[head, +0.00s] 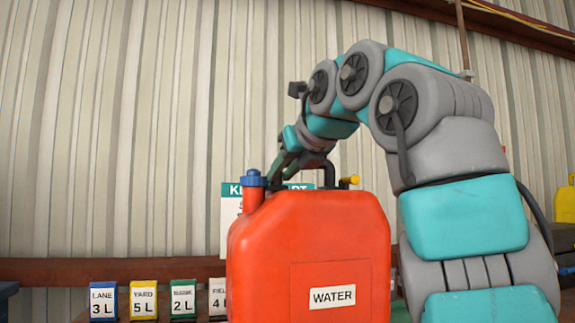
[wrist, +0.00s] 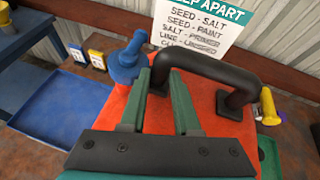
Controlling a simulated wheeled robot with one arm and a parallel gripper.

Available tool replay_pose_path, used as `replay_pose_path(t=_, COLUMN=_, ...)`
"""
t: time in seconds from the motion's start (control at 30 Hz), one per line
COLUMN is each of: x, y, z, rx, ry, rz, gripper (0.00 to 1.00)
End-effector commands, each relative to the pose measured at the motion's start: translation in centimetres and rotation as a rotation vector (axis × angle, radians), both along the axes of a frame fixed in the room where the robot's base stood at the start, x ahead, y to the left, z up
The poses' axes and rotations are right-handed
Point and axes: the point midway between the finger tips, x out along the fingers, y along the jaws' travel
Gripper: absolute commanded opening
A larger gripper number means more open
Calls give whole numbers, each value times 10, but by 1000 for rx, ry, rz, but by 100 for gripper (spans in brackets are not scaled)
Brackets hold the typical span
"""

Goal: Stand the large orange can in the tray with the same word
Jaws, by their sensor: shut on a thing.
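The large orange can (head: 325,255) stands tall in front of my arm in the head view, with a white label reading WATER. It has a blue cap at its left and a yellow cap at its right. My gripper (head: 297,168) is over its top; in the wrist view my gripper (wrist: 160,82) is shut on the black handle (wrist: 215,68) near its left leg. The can looks upright; its bottom is out of view. A blue tray (wrist: 50,112) lies to the left in the wrist view. A green tray edge (wrist: 268,155) shows at the right. No tray word is readable.
A KEEP APART sign (wrist: 200,25) hangs on the corrugated wall behind. Small labelled blocks (head: 144,300) stand along the back at the left, reading LANE 3 L and YARD 5 L among others. A yellow container (head: 565,203) is at the far right. The blue tray's visible floor is empty.

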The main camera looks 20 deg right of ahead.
Motion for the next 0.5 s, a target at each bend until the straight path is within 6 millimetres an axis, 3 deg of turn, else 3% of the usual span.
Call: replay_pose_path(t=0.5, x=-1, y=1, z=-22, rx=0, ry=-5, rz=0, gripper=0)
